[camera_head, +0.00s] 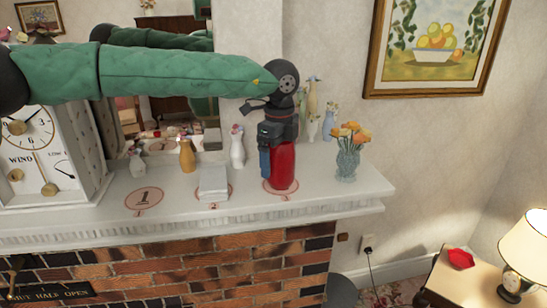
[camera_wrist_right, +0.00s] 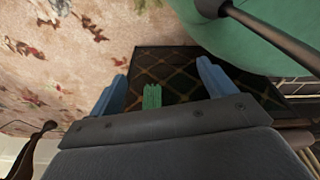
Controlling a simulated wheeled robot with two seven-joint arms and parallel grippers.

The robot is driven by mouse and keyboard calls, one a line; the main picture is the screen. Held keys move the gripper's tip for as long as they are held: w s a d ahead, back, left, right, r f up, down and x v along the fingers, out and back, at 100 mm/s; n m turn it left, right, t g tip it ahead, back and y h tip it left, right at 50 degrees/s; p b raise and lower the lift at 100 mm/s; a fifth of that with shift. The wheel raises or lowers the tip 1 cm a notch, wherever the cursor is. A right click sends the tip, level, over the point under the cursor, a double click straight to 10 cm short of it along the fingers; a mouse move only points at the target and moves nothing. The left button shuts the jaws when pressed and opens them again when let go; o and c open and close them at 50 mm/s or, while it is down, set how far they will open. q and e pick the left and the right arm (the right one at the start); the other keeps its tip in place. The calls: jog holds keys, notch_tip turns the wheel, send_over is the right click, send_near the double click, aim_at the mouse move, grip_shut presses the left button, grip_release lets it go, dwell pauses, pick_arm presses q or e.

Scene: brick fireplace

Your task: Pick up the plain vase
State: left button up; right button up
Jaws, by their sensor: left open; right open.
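A plain red vase (camera_head: 284,166) stands upright on a round marked disc on the white mantel, in the head view. My left gripper (camera_head: 269,160) points down directly at it, and its dark body covers the vase's top. One blue finger shows along the vase's left front side; the other finger is hidden. The left jaws are open, and I cannot tell whether they touch the vase. In the right wrist view, my right gripper (camera_wrist_right: 160,86) is open, its two blue fingers wide apart. A small green piece (camera_wrist_right: 152,97) shows between them; I cannot tell what it is.
A glass vase with orange flowers (camera_head: 348,160) stands right of the red vase. A white vase (camera_head: 237,150), a yellow vase (camera_head: 187,154) and a pale block (camera_head: 213,181) are to its left. A large clock (camera_head: 35,160) stands far left. The mantel's front (camera_head: 335,185) is clear.

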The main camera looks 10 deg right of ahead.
pick_arm(q)
jog(key=shift+f, duration=0.2)
jog(key=shift+s+d+r, duration=0.15)
jog(key=shift+s+d, duration=0.1)
jog(key=shift+s, duration=0.25)
jog(key=shift+c, duration=0.7)
jog(key=shift+w+a, duration=0.1)
jog(key=shift+w, duration=0.15)
jog(key=c, duration=1.1)
jog(key=shift+s, duration=0.1)
jog(key=shift+c, duration=0.3)
